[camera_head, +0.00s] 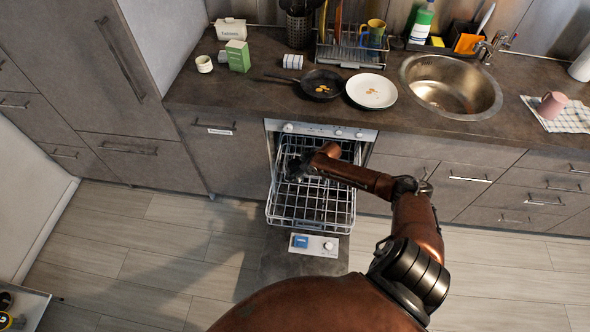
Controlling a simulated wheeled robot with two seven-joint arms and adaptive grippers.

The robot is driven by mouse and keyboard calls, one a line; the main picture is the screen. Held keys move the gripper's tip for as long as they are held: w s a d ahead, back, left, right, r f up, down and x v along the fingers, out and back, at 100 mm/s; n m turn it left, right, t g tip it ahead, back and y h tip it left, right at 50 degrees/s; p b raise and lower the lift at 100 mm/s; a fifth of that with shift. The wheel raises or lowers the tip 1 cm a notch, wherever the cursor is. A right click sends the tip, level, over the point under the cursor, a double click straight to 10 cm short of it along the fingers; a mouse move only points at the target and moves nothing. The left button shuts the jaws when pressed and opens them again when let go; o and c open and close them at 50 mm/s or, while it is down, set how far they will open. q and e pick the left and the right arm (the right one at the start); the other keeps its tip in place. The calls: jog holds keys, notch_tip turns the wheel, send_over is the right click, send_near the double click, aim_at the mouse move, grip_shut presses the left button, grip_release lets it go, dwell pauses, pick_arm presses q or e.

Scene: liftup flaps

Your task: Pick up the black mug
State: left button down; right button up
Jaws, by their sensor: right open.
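My right arm reaches in from the lower right to the open dishwasher. My right gripper (298,169) is open over the left part of the pulled-out wire rack (311,212). Its dark fingers point to the left and down. I cannot make out a black mug for certain. A dark shape at the fingers blends with them, and I cannot tell whether a mug is there. Most of the rack that shows in front looks empty. My left gripper is not in view.
The dishwasher door (278,258) is folded down, with a blue-and-white item on it. On the counter (240,88) are a pan (322,84), a white plate (371,91), a dish rack (350,52), a sink (451,86) and a pink mug (552,105).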

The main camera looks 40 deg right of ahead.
jog(key=shift+c, duration=0.4)
jog(key=c, duration=1.1)
jog(key=shift+r, duration=0.1)
